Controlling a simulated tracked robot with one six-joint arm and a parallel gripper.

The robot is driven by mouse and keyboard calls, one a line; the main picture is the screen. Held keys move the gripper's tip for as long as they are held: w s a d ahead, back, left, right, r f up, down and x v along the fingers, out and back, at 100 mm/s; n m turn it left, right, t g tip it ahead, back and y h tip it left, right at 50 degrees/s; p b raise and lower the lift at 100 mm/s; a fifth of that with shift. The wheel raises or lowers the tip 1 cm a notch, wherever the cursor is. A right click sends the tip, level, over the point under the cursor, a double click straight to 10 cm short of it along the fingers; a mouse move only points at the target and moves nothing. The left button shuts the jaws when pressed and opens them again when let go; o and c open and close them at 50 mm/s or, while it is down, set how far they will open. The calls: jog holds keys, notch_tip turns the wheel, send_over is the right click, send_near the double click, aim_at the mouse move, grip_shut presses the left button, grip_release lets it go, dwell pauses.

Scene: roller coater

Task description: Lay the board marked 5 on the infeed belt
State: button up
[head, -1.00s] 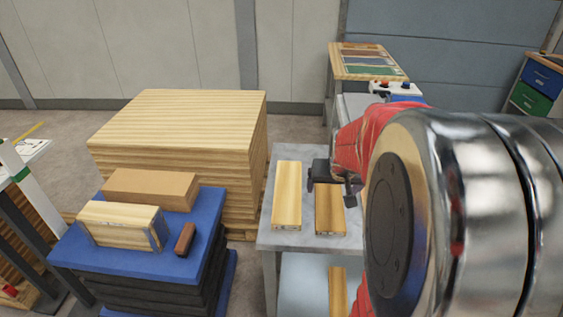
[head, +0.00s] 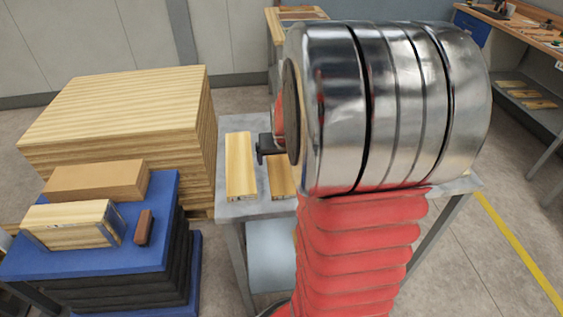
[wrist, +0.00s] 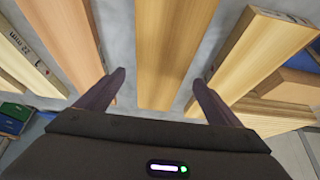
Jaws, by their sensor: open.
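Several wooden boards lie on a grey table (head: 235,209). In the head view, a pale board (head: 240,165) lies at the left and a browner board (head: 281,178) beside it, partly hidden by my arm. No number 5 can be read on any board. My gripper (wrist: 159,78) is open in the wrist view, its fingers to either side of a yellowish board (wrist: 166,45), with nothing held. An orange-toned board (wrist: 68,38) lies left of it and a pale board with printed marks (wrist: 262,50) lies right. I cannot make out the infeed belt.
A blue-topped stack (head: 88,258) at the left holds a wooden box (head: 70,225), a tan block (head: 98,181) and a small brown block (head: 143,228). A large wooden stack (head: 115,115) stands behind. A workbench (head: 520,32) is at the far right.

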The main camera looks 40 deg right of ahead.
aim_at(281, 163)
jog(key=shift+x, duration=1.15)
jog(key=c, duration=1.5)
jog(key=shift+o, duration=0.2)
notch_tip(281, 163, up, 10)
